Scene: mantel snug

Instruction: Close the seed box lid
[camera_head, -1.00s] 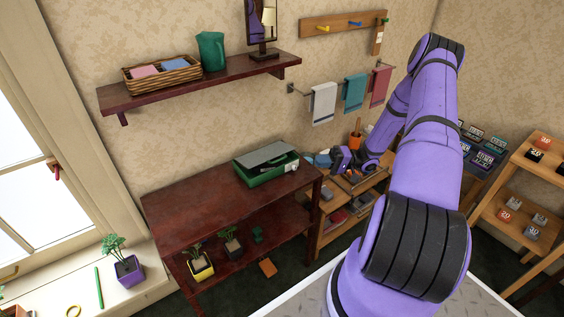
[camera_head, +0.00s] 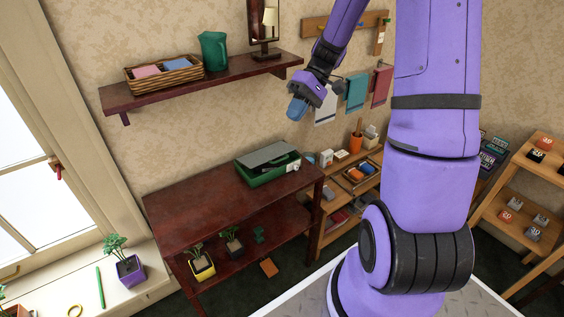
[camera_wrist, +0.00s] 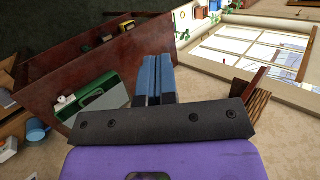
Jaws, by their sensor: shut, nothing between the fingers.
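The seed box (camera_head: 268,173) is a green box with a grey lid (camera_head: 266,155). It stands on the right part of the dark red table's top. The lid sits tilted, apart from the front rim, with a dark gap below it. A small white thing shows at the box's right end. The box also shows in the wrist view (camera_wrist: 97,100), left of the fingers. My gripper (camera_head: 297,108) is raised above and to the right of the box, in front of the wall. Its blue fingers (camera_wrist: 153,75) are together and empty.
The dark red table (camera_head: 185,207) has a clear top left of the box. A wall shelf (camera_head: 225,76) with a basket (camera_head: 163,73) and a green jug (camera_head: 214,50) hangs above. Towels (camera_head: 356,92) hang close to my gripper. A wooden shelf unit (camera_head: 345,205) stands right of the table.

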